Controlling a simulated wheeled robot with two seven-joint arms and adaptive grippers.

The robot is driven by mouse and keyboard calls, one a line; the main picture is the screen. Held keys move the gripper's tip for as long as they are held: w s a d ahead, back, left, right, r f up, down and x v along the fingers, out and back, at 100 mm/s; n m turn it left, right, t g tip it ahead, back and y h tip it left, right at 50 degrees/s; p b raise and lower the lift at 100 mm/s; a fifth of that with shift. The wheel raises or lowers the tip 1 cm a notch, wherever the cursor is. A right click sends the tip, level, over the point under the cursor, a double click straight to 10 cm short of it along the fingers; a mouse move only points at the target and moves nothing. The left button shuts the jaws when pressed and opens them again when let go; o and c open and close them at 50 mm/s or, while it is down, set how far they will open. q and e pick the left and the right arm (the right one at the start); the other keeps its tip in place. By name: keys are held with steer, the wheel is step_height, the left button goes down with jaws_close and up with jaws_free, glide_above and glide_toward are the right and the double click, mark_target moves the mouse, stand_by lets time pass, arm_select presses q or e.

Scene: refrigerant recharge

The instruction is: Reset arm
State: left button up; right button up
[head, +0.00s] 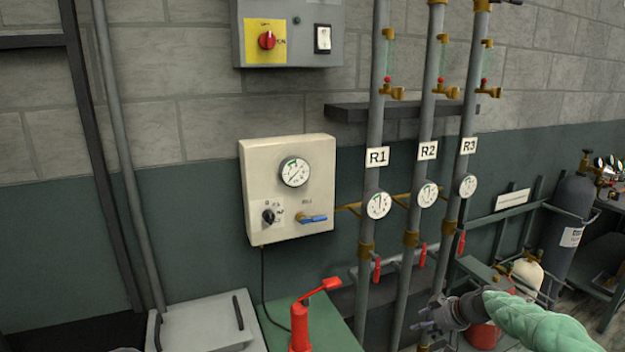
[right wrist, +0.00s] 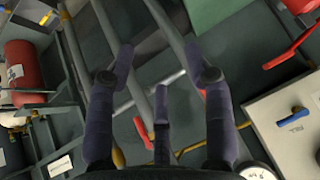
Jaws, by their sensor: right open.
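My right gripper (head: 432,318) is at the lower right of the head view, at the end of my green-sleeved arm. It is in front of the lower part of the pipes marked R1, R2 and R3. In the right wrist view its dark fingers (right wrist: 160,65) are spread apart with nothing between them. Grey pipes (right wrist: 165,110) and a red valve handle (right wrist: 142,130) show behind the fingers. I cannot tell how near they are. My left gripper is not in view.
A white gauge box (head: 288,190) with a blue handle (head: 312,219) is on the wall. Red valve handles (head: 376,270) hang on the pipes. A red pump-like tool (head: 300,325) stands on a green surface (head: 335,330). A grey cylinder (head: 570,225) stands at right.

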steer(key=s+a+f+m+g, duration=0.2)
steer(key=s+a+f, duration=0.45)
steer(key=f, duration=0.45)
steer(key=s+a+f+m+g, duration=0.1)
steer(key=s+a+f+m, duration=0.1)
steer(key=s+a+f, duration=0.65)
steer(key=s+a+f+m+g, duration=0.1)
steer(key=s+a+f, duration=0.1)
steer(key=s, duration=0.6)
steer(key=s+a+f+m+g+p, duration=0.1)
steer(key=s+a+f, duration=0.2)
steer(key=s, duration=0.5)
steer(key=s+a+f+m+g, duration=0.1)
steer(key=s+a+f, duration=0.1)
steer(key=s+f, duration=0.3)
steer(key=s, duration=0.3)
steer(key=shift+a+h+p, duration=0.25)
steer(key=shift+h+p, duration=0.05)
steer(key=shift+p, duration=0.05)
steer(key=shift+o, duration=0.5)
